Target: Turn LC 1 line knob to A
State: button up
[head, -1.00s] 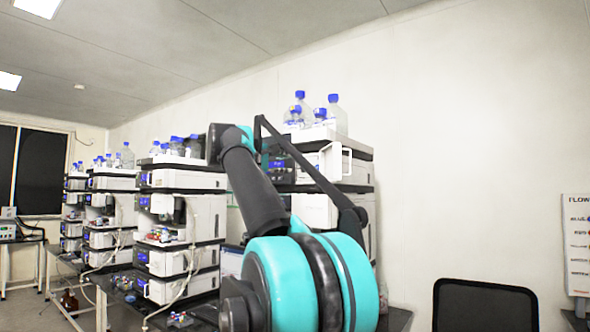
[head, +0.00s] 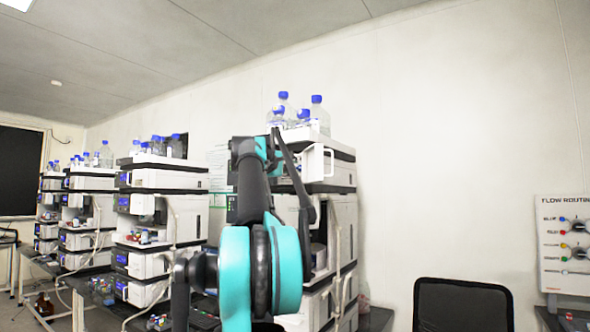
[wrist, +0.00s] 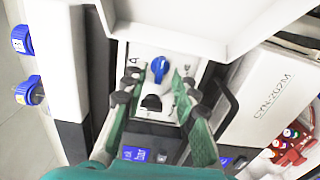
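A blue knob (wrist: 159,68) sits on a small white panel (wrist: 145,52) of an instrument in the wrist view. A letter that looks like A is printed to the left of the knob; the other markings are too small to read. The knob's narrow grip points roughly up and down in the picture. My gripper (wrist: 157,82) is open, with one finger to the left of the knob and one to the right. I cannot tell whether either finger touches it. In the head view my arm reaches to the nearest column stack (head: 342,215), and the knob is hidden there.
A black round part (wrist: 152,103) lies below the blue knob. Blue-capped bottles (head: 318,115) stand on the nearest stack. More stacks (head: 160,205) stand to the left. A black chair (head: 463,305) and a flow routing board (head: 565,245) are at the right.

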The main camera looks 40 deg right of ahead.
jog(key=shift+w+d, duration=0.2)
jog(key=shift+d, duration=0.4)
grip_shut()
